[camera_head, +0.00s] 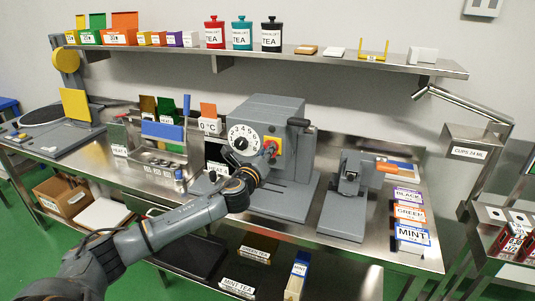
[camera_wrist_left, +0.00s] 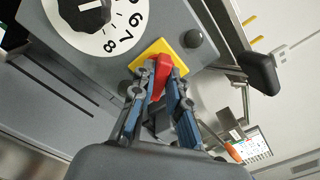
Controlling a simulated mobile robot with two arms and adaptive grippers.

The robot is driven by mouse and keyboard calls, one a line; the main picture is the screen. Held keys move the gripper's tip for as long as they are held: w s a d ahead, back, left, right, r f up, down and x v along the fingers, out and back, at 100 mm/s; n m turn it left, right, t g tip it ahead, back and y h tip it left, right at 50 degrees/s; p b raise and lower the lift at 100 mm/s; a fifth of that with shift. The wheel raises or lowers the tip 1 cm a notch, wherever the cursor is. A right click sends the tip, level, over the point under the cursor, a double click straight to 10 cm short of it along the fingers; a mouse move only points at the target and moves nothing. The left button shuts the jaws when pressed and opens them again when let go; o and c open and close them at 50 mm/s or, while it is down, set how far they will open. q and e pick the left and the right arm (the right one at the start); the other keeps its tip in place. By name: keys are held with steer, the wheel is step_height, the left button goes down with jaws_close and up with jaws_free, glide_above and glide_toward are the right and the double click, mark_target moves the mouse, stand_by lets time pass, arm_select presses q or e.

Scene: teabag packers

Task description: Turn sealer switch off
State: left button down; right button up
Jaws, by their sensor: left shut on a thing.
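The sealer (camera_head: 285,122) is a grey machine on the steel bench, with a white numbered dial (camera_head: 243,139) and a red switch on a yellow plate (camera_head: 276,141). In the left wrist view the red switch (camera_wrist_left: 161,72) stands tilted on the yellow plate (camera_wrist_left: 175,50), beside the dial (camera_wrist_left: 97,20). My left gripper (camera_wrist_left: 157,95) is shut on the red switch, with a finger on each side of it. In the head view my left gripper (camera_head: 262,162) reaches the sealer's front; its fingertips partly cover the switch. My right gripper is not seen.
A black-handled lever (camera_head: 300,122) sticks out at the sealer's upper right. Stacked tea boxes (camera_head: 411,213) lie near the bench's right end. A shelf (camera_head: 330,62) with tea tins runs above.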

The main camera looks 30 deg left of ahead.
arm_select(q)
steer(key=shift+a+f+n+b, duration=0.1)
steer(key=shift+n+b, duration=0.3)
steer(key=shift+n, duration=2.45)
steer(key=shift+a+f+n+b, duration=0.1)
steer(key=shift+n+b, duration=0.3)
steer(key=shift+n, duration=2.45)
steer(key=c, duration=1.3)
jaws_free()
steer(key=shift+s, duration=0.2)
steer(key=v, duration=1.2)
